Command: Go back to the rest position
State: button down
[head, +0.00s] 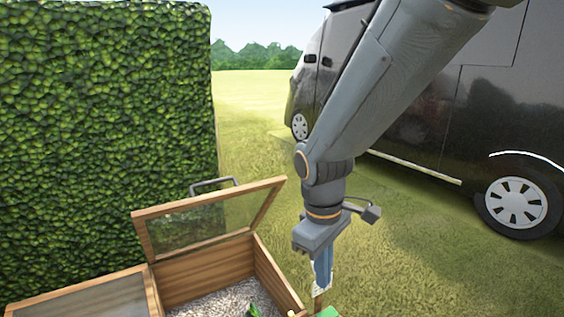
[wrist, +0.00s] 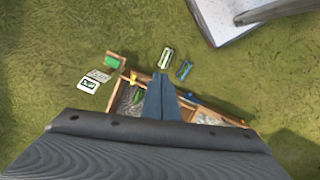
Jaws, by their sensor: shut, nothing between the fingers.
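My gripper (head: 323,275) hangs pointing down in the head view, just right of the wooden cold frame (head: 205,268). Its blue-grey fingers are together with nothing between them. In the wrist view the gripper (wrist: 160,82) points over the cold frame (wrist: 222,118), which lies far below and is partly hidden by the fingers and gripper body.
The frame's glazed lid (head: 205,224) stands raised; another lid (head: 95,296) lies at left. Grey gravel (head: 215,300) and a green item (head: 254,310) are inside. A hedge (head: 100,120) stands left, a dark van (head: 480,120) right. Small items, including cards (wrist: 92,84), lie on grass.

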jog(key=s+d+r+m+y+p, duration=0.1)
jog(key=s+r+m, duration=0.2)
jog(key=s, duration=0.4)
jog(key=s+d+r+m, duration=0.1)
jog(key=s+r+m, duration=0.25)
jog(key=s, duration=0.25)
jog(key=d+r+m+p, duration=0.3)
jog(key=d+r+p, duration=0.5)
jog(key=p, duration=1)
jog(key=shift+d+r+g, duration=0.25)
jog(key=shift+r+g, duration=0.05)
jog(key=shift+r, duration=0.25)
jog(key=c, duration=2.4)
grip_release()
jog(key=shift+s+d, duration=0.1)
jog(key=shift+d, duration=0.05)
jog(key=o, duration=0.8)
jog(key=shift+c, duration=0.2)
jog(key=shift+d, duration=0.1)
jog(key=shift+c, duration=0.6)
